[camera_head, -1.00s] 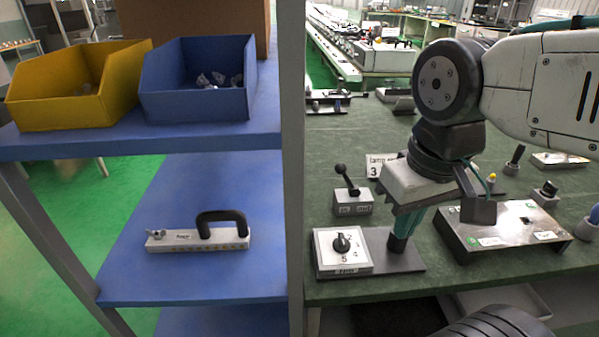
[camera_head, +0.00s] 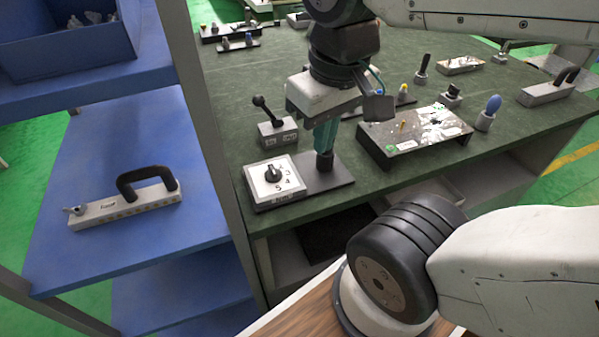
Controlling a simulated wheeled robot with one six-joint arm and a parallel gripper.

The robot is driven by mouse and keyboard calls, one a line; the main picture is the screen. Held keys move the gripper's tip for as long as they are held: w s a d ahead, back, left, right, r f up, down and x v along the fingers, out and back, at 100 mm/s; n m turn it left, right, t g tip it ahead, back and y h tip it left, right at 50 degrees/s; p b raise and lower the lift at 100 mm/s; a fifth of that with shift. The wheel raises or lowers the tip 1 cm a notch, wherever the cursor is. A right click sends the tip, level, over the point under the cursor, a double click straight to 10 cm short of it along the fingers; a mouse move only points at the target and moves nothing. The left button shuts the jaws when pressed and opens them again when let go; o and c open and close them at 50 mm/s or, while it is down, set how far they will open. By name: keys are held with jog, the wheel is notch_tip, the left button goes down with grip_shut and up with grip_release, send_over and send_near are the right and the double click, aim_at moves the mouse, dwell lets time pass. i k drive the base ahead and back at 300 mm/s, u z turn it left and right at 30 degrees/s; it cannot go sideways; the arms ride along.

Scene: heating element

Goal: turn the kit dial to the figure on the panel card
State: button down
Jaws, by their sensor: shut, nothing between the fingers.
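The kit dial is a black knob (camera_head: 273,174) on a white square face (camera_head: 259,187) with printed figures; 3, 4 and 5 can be made out around its right and lower sides. It is too small to tell where the knob points. The face sits at the left end of a dark base plate (camera_head: 338,178) near the bench's front edge. My gripper (camera_head: 324,163), with green fingers and dark tips, points down over the plate, right of the knob and apart from it. It is shut and empty. The panel card is not visible now, probably behind my gripper.
A lever box (camera_head: 279,133) stands just behind the dial. A metal panel box (camera_head: 415,138) is to the right, with several small knobs and handles around it on the green bench (camera_head: 235,95). A blue shelf (camera_head: 120,245) with a handled bar (camera_head: 125,205) stands left, beyond a grey post.

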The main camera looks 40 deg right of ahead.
aim_at(272, 175)
jog(key=z, duration=1.45)
jog(key=k, duration=0.9)
jog(key=u, duration=0.95)
jog(key=i, duration=0.5)
